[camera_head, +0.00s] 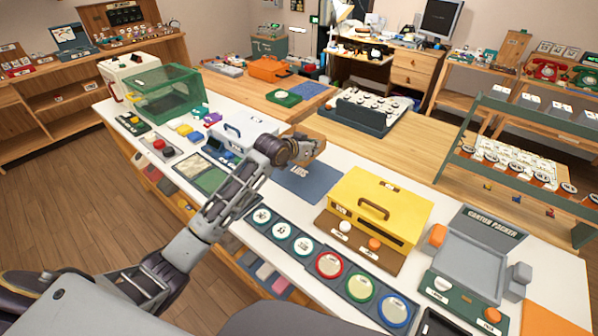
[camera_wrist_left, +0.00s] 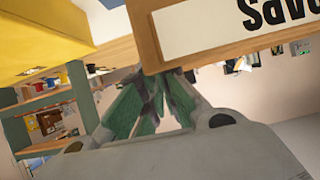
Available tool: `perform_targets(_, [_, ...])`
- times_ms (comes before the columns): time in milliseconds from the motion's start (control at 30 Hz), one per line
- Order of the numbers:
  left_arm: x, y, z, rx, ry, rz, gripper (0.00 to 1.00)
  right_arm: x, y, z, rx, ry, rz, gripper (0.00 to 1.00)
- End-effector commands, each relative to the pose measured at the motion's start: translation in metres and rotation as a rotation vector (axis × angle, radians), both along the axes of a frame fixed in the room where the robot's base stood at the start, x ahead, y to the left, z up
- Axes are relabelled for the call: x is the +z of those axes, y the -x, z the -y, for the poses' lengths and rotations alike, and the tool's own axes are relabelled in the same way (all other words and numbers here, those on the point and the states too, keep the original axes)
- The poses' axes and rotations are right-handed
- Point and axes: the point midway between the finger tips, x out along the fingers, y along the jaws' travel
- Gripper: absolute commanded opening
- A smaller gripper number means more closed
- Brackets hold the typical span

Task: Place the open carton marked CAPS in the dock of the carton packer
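Whether the carton's top is open is hidden. The carton packer (camera_head: 489,228) is at the right, with an empty grey dock (camera_head: 468,265). My right gripper is not in view.
A yellow machine (camera_head: 385,205) with a handle stands between the mat and the packer. An orange block (camera_head: 437,236) and a grey block (camera_head: 520,273) flank the dock. Round coloured dials (camera_head: 330,264) line the front edge. A green clear-sided box (camera_head: 165,92) stands at the left.

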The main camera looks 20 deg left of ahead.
Motion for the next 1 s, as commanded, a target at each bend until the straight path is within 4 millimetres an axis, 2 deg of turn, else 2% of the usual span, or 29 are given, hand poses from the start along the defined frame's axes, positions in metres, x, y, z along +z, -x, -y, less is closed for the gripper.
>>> perform_targets(400, [-0.002,0.002,0.000,-0.005,0.000,0.002,0.00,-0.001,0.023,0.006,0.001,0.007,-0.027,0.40])
perform_targets(633, [-0.005,0.002,0.000,-0.005,0.000,0.001,0.00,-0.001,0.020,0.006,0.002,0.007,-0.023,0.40])
perform_targets(767, [-0.016,0.002,0.000,-0.005,0.000,-0.001,0.00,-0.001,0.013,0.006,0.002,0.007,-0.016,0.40])
perform_targets(1000, [-0.049,0.002,0.000,-0.005,0.000,-0.001,0.00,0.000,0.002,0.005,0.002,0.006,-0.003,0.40])
